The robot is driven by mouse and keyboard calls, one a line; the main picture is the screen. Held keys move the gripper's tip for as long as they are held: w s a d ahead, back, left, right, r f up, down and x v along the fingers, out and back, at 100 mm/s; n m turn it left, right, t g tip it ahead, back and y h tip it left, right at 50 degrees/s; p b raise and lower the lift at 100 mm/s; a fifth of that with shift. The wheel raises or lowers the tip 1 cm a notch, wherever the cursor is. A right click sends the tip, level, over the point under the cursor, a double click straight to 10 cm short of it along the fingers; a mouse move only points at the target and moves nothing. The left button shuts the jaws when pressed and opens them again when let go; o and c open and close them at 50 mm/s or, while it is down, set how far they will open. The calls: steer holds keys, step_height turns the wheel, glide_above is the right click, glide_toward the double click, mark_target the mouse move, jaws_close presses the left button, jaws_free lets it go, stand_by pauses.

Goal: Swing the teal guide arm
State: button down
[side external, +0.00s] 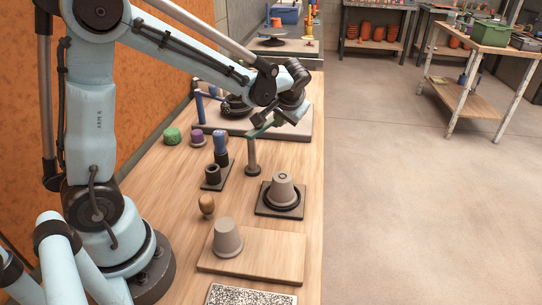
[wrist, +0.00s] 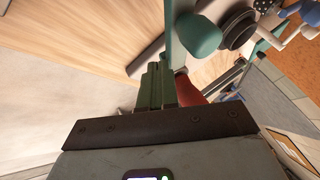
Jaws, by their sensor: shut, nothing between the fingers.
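The teal guide arm (side external: 258,131) is a thin bar atop an upright grey post (side external: 252,157) with a round dark foot. In the wrist view the teal bar (wrist: 168,28) runs down from the top edge to my fingertips. My gripper (side external: 264,122) is at the bar, its green fingers (wrist: 158,72) shut together with nothing between them. The fingertips look close to or against the bar; I cannot tell if they touch. A rounded teal piece (wrist: 197,38) lies right of the bar; whether it belongs to the guide arm is unclear.
A grey pot (side external: 283,190) sits upside down on a dark square base in front of the post. Another grey pot (side external: 227,238) stands on a wooden board (side external: 270,258). A blue-topped tool (side external: 220,143), purple cup (side external: 197,136) and green lump (side external: 172,136) stand left. The bench's right edge is near.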

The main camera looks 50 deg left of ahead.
stand_by(0.3)
steer(key=s+d+r, duration=0.1)
steer(key=d+r, duration=0.7)
steer(key=d, duration=0.1)
steer(key=s+d+f+m+t+h, duration=0.1)
steer(key=s+f+m+t+h, duration=0.1)
steer(key=s, duration=0.4)
steer(key=s+d+f+m+t+h, duration=0.1)
steer(key=s+f+t+h, duration=0.1)
steer(key=s, duration=0.5)
steer(key=f+h, duration=0.1)
steer(key=h, duration=0.1)
steer(key=shift+s+d+m+h, duration=0.25)
steer(key=shift+s+m+h, duration=0.05)
steer(key=shift+m, duration=0.1)
